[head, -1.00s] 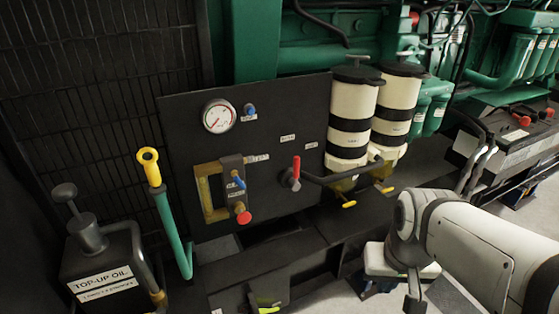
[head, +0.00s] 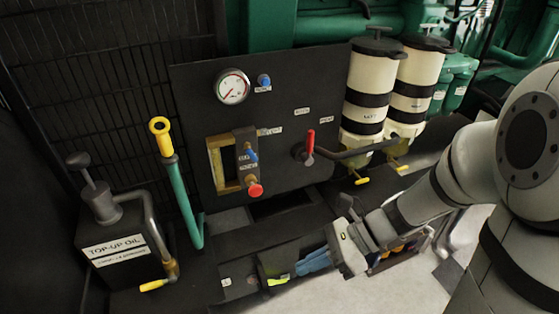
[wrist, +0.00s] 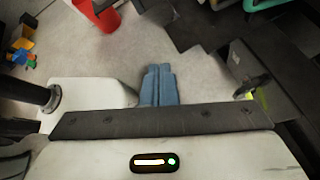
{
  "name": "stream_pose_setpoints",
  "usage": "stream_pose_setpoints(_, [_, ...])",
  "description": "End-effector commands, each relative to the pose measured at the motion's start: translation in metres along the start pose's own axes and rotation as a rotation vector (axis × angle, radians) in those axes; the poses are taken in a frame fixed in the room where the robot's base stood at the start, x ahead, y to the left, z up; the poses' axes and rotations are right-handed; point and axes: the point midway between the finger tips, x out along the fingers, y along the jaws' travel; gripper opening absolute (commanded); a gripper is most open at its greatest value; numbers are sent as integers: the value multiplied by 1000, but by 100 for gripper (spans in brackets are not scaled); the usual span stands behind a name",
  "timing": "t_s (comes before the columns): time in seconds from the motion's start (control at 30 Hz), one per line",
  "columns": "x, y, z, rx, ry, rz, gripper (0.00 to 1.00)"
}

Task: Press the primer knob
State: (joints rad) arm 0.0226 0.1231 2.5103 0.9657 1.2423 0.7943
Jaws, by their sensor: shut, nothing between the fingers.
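The dark panel (head: 285,105) carries a blue knob (head: 264,80) beside a round gauge, another blue knob (head: 249,155), a red knob (head: 255,189) and a red lever (head: 310,140). Two cream canisters with black top handles stand right of it. Small labels are unreadable, so I cannot tell which part is the primer knob. My gripper (head: 299,268) is below the panel, low and right of the red knob, apart from all knobs. Its blue fingers also show in the wrist view (wrist: 158,70), shut together and empty. No panel knob shows clearly there.
A top-up oil box (head: 120,240) with a pump handle stands at the left. A yellow-topped green pipe (head: 179,190) rises beside the panel. The canisters (head: 372,88) and a dark hose crowd the right. A red bucket (wrist: 97,15) stands on the open floor.

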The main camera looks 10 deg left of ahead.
Motion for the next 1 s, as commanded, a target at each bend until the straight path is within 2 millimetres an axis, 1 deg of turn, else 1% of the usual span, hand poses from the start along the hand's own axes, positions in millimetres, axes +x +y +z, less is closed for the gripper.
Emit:
stream_pose_setpoints(0.03, [10, -13, 5, 186, -117, 1, 0])
stream_pose_setpoints(0.07, [13, -21, 9, 294, -186, -2, 0])
stream_pose_setpoints(0.1, [17, -34, 13, 439, -278, -3, 0])
stream_pose_setpoints(0.17, [20, -54, 16, 644, -411, -2, 0])
stream_pose_setpoints(0.2, [20, -67, 16, 771, -494, 1, 0])
stream_pose_setpoints(0.3, [19, -99, 10, 1041, -679, 9, 0])
stream_pose_setpoints(0.4, [16, -122, 0, 1232, -821, 15, 0])
stream_pose_setpoints(0.5, [13, -137, -9, 1349, -914, 20, 0])
stream_pose_setpoints(0.6, [12, -144, -14, 1401, -958, 22, 0])
stream_pose_setpoints(1.0, [13, -146, -13, 1410, -966, 23, 0])
